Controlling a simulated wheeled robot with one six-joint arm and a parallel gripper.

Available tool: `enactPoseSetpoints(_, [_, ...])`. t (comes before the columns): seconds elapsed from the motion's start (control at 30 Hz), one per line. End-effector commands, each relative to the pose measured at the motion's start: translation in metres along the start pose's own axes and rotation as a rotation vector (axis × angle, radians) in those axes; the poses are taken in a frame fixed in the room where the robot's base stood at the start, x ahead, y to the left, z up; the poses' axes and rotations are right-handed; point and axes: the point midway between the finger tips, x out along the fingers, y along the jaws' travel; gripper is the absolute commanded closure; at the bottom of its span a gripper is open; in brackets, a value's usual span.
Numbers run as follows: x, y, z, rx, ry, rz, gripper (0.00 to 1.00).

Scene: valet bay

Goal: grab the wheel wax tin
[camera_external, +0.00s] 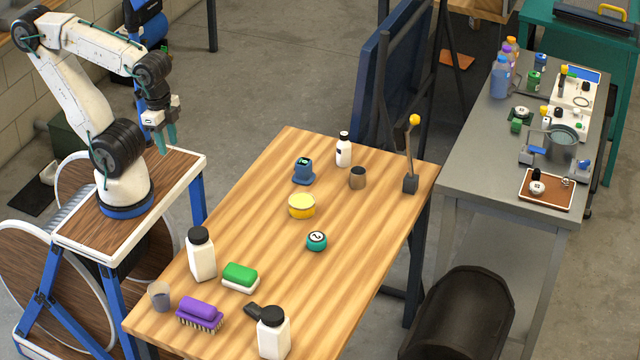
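A short round yellow tin (302,206) sits near the middle of the wooden table; it looks like the wheel wax tin, but I cannot read a label. A small round teal object (316,241) with a pale face stands just in front of it, apart from it. My gripper (166,141) has teal fingers that point down. It hangs above the wooden-topped stand at the left, well away from the tin and higher than the table. I see nothing held in it. The gap between its fingers is too small to judge.
Around the tin on the table (250,215) stand a blue item (303,171), a white bottle (344,150) and a dark cup (358,178). Bare wood lies left of the tin.

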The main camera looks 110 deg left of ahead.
Motion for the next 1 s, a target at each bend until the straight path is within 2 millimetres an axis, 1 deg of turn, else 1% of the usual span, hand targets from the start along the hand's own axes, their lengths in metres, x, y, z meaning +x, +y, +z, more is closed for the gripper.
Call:
enactPoseSetpoints(0.37, [0.0,0.0,0.0,0.0,0.0,0.0,0.64])
enactPoseSetpoints(0.4, [0.0,0.0,0.0,0.0,0.0,0.0,0.61])
enactPoseSetpoints(0.47, [0.0,0.0,0.0,0.0,0.0,0.0,0.44])
enactPoseSetpoints(0.5, [0.0,0.0,0.0,0.0,0.0,0.0,0.33])
enactPoseSetpoints(0.57, [0.0,0.0,0.0,0.0,0.0,0.0,0.16])
enactPoseSetpoints(0.6, [0.0,0.0,0.0,0.0,0.0,0.0,0.05])
enactPoseSetpoints(0.87, [0.0001,0.0,-0.0001,-0.001,-0.001,0.001,0.05])
enactPoseSetpoints(1.0, [0.0057,0.0022,-0.0058,-0.053,-0.036,0.039,0.05])
